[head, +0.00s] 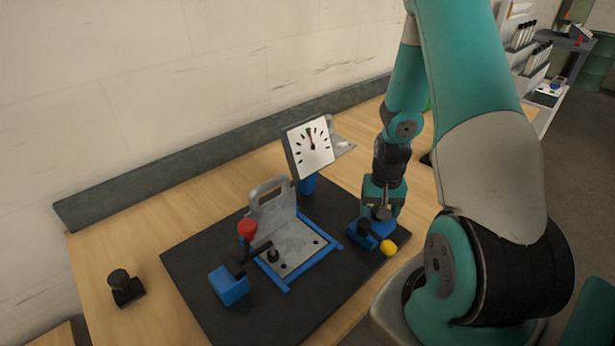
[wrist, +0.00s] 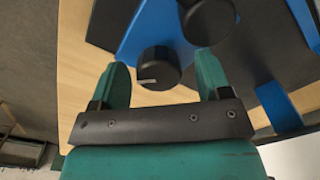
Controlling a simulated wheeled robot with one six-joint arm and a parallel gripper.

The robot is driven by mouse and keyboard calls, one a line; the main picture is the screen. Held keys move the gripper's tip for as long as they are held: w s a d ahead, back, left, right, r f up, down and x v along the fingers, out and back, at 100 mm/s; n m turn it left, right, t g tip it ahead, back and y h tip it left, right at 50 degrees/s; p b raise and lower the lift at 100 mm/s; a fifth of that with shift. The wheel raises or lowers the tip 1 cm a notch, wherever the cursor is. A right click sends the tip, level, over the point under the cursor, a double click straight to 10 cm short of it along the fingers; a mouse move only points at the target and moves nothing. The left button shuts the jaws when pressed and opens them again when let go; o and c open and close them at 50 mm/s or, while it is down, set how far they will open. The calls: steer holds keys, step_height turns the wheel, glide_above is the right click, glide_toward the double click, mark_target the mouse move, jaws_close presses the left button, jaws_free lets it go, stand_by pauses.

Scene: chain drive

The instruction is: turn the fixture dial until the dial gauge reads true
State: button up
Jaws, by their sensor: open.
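The dial gauge (head: 311,146) has a white square face with black ticks and stands behind the fixture. The fixture dial is a black round knob (wrist: 158,68) with a pale mark, on a blue base in the wrist view. My gripper (wrist: 161,78) is open, with one green finger on each side of the dial's near edge. I cannot tell whether either finger touches it. In the head view my gripper (head: 380,210) points down over the blue block (head: 366,236) at the fixture's right, hiding part of it.
The grey fixture plate (head: 290,246) has a blue frame and an upright handle. A red-topped clamp (head: 247,230) and a blue block (head: 229,285) stand at its left. A yellow ball (head: 388,247) is close to my gripper. A black stamp-like object (head: 122,287) sits far left.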

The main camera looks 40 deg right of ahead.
steer(key=m+p, duration=0.1)
steer(key=m, duration=0.5)
steer(key=shift+r, duration=0.15)
step_height(320, 180, up, 18)
steer(key=f+b, duration=0.1)
steer(key=b, duration=0.1)
steer(key=a+r+n+y+b, duration=0.1)
steer(key=a+n, duration=0.5)
steer(key=a, duration=0.6)
steer(key=a+r+n+t+y+b, duration=0.1)
steer(key=a+r+n, duration=0.3)
steer(key=a+n, duration=0.3)
steer(key=shift+s+a+y, duration=0.3)
steer(key=shift+a, duration=2.6)
